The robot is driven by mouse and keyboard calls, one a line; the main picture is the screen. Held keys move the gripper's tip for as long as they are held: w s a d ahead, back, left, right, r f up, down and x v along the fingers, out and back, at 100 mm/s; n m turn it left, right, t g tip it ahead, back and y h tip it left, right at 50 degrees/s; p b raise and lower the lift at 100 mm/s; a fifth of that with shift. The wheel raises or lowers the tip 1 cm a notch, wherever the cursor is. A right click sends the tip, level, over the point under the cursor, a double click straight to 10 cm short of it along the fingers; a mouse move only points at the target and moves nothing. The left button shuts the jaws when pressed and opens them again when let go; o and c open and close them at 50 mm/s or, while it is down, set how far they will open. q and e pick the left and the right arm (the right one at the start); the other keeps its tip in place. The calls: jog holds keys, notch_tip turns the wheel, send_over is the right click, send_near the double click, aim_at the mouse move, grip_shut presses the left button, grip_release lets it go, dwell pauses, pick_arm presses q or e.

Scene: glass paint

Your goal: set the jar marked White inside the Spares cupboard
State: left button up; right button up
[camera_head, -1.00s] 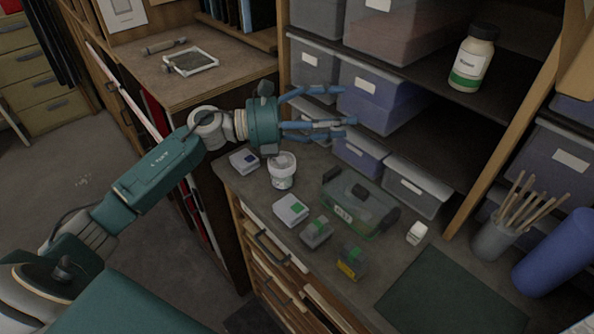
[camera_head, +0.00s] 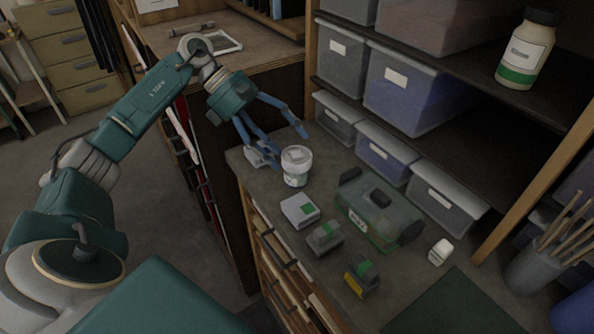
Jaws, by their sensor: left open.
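A white jar (camera_head: 297,168) with a pale lid stands upright on the grey counter, its label too small to read. I cannot tell which is marked White. My left gripper (camera_head: 287,149) is open and empty, its blue fingers pointing down just left of and above the lidded jar. No cupboard marked Spares can be made out. My right gripper is out of view.
A green case (camera_head: 378,212) and several small boxes, one white (camera_head: 300,210), crowd the counter (camera_head: 262,190) around the jar. Lidded bins (camera_head: 412,92) fill the shelves behind. A pot of sticks (camera_head: 536,268) stands at right. A dark mat (camera_head: 455,305) lies clear in front.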

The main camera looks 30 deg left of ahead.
aim_at(290, 156)
pick_arm(q)
jog(key=p+x, duration=0.1)
jog(key=x, duration=0.2)
jog(key=shift+d+f+p, duration=0.2)
jog(key=shift+d+p, duration=0.1)
jog(key=shift+p, duration=0.1)
jog(key=shift+d+f, duration=0.15)
jog(key=shift+f, duration=0.1)
jog(key=c, duration=1.2)
jog(key=shift+c, duration=0.8)
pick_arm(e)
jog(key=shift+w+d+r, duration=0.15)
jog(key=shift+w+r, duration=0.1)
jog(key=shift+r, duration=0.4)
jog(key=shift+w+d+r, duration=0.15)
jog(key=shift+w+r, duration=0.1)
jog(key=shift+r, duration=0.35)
pick_arm(q)
jog(key=shift+r, duration=0.1)
